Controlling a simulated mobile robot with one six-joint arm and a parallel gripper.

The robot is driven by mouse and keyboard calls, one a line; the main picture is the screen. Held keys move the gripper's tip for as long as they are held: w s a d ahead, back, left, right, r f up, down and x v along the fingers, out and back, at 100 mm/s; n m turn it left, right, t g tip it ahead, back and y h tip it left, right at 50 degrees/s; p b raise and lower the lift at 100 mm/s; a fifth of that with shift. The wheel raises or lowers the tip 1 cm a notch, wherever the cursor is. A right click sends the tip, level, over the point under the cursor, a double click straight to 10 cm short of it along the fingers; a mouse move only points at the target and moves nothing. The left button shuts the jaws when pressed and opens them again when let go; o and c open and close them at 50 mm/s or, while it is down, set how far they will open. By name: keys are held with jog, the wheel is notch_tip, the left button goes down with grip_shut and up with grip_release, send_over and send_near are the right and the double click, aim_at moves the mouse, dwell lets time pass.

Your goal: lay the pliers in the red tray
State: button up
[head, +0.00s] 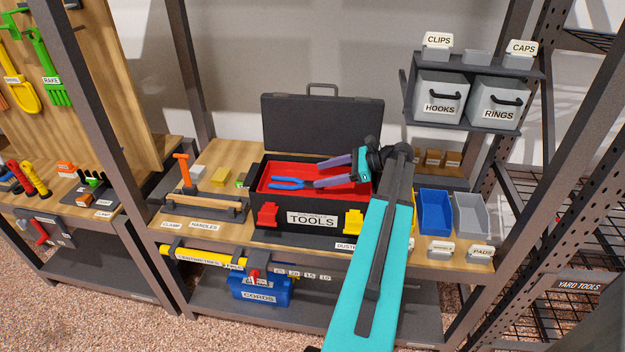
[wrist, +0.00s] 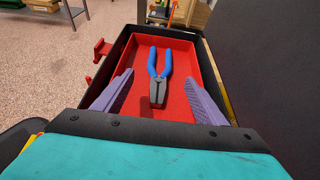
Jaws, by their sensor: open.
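The pliers, with blue handles (head: 287,183) and dark grey jaws, lie in the red tray (head: 353,187) inside the open black toolbox. In the wrist view the pliers (wrist: 158,75) rest on the floor of the red tray (wrist: 185,108), handles pointing away and jaws toward me. My gripper (head: 318,173) has purple fingers and is open above the tray. In the wrist view the fingers of my gripper (wrist: 155,95) stand wide apart on either side of the pliers' jaws, with nothing between them held. In the head view a finger hides the pliers' jaw end.
The black toolbox (head: 283,219) labelled TOOLS has its lid (head: 322,120) raised at the back. A blue bin (head: 434,212) and a grey bin (head: 470,214) stand to the right. A clamp with an orange handle (head: 184,168) stands to the left.

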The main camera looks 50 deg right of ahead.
jog(key=shift+v, duration=1.25)
